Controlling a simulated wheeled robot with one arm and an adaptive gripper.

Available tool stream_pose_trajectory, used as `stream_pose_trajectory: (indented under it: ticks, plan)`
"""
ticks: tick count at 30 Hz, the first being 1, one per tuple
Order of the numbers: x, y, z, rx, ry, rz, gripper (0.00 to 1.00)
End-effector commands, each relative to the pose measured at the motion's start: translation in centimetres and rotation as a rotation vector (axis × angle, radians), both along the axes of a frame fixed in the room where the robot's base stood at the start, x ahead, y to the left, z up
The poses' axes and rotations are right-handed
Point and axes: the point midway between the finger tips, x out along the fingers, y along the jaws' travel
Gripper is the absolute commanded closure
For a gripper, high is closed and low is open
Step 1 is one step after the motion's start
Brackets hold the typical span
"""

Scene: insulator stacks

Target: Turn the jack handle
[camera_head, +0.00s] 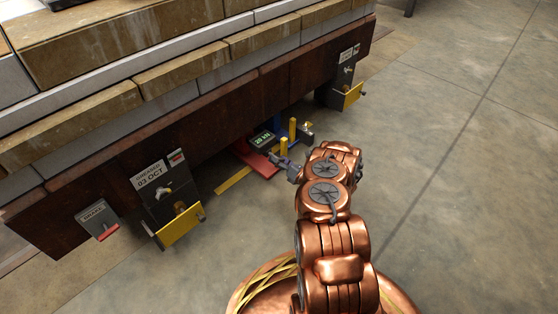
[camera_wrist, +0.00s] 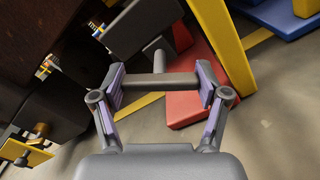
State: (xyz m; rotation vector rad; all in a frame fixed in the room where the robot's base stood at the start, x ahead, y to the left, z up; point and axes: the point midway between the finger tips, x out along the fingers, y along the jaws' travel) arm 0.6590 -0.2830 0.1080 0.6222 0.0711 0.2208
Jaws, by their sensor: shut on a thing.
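The jack stands low under the edge of the stack's dark beam in the head view, with a red base (camera_head: 257,162), yellow posts (camera_head: 292,130) and a display reading "20 kN" (camera_head: 262,139). In the wrist view, the grey jack handle (camera_wrist: 158,80) is a crossbar on a short stem (camera_wrist: 160,50). My gripper (camera_wrist: 161,86) has its lilac pads at the two ends of the crossbar and is shut on it. In the head view my gripper (camera_head: 281,164) is small beside the jack, and its grip is partly hidden.
The rusty beam (camera_head: 237,107) overhangs the jack and carries tan and grey blocks (camera_head: 130,45). Supports with yellow plates (camera_head: 180,225) (camera_head: 352,96) stand on either side. A yellow floor line (camera_head: 232,182) runs near the jack. Open concrete floor (camera_head: 450,190) lies to the right.

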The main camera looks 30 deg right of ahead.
Motion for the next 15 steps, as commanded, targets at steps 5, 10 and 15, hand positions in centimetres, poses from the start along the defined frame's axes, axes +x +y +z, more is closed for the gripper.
stream_pose_trajectory:
  ticks: [5,10,15]
  plan:
    - [0.0,-0.01,-0.04,0.011,0.004,0.0,0.6]
    - [0.0,0.0,-0.04,0.011,0.004,0.0,0.6]
    - [0.01,0.01,-0.04,0.011,0.004,0.0,0.22]
